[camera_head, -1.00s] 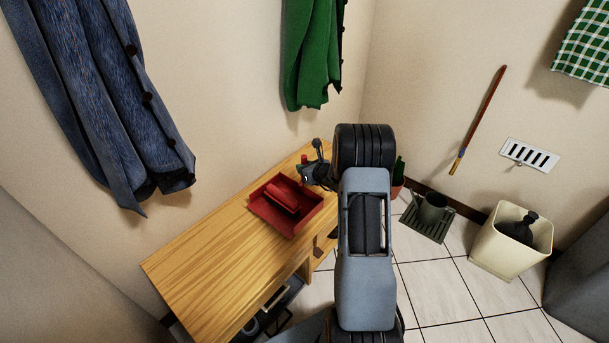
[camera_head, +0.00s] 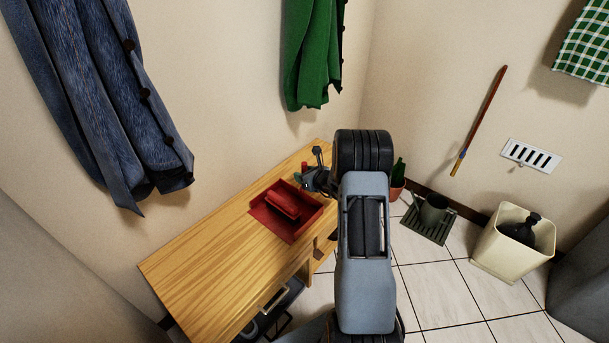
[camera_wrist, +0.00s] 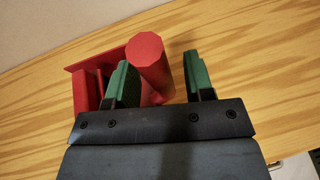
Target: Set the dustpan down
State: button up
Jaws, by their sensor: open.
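The red dustpan (camera_head: 297,226) rests on the wooden bench top, its open pan facing up and left. My gripper (camera_wrist: 158,68) is open, with green-padded fingers on both sides of the handle. The left finger is close to the handle; a gap shows at the right finger.
The bench (camera_head: 205,265) is clear left of the dustpan. A blue coat (camera_head: 105,100) and a green garment (camera_head: 312,55) hang above. A potted plant (camera_head: 397,185), watering can (camera_head: 433,209) and cream bin (camera_head: 513,242) stand on the floor to the right.

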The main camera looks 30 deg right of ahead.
jog(key=shift+r, duration=0.15)
jog(key=shift+s+d+r+p, duration=0.1)
jog(key=shift+s+r+p, duration=0.1)
jog(key=shift+p, duration=0.1)
jog(key=p+v, duration=0.2)
jog(key=v, duration=0.9)
jog(key=s+a+r+n+g+y, duration=0.3)
jog(key=s+a+r+n+g, duration=0.15)
jog(key=a+n, duration=0.5)
jog(key=s+a+r+n+g+y, duration=0.2)
jog(key=s+a+r+n+g, duration=0.25)
jog(key=a+n, duration=0.55)
jog(key=s+r+n+g+h, duration=0.1)
jog(key=s+r+n+h, duration=0.3)
jog(key=s+n+h, duration=0.3)
jog(key=s+a+n, duration=0.1)
jog(key=s+n, duration=0.3)
jog(key=n, duration=0.3)
jog(key=shift+r+h, duration=0.2)
jog(key=shift+h, duration=0.1)
jog(key=shift+s, duration=0.1)
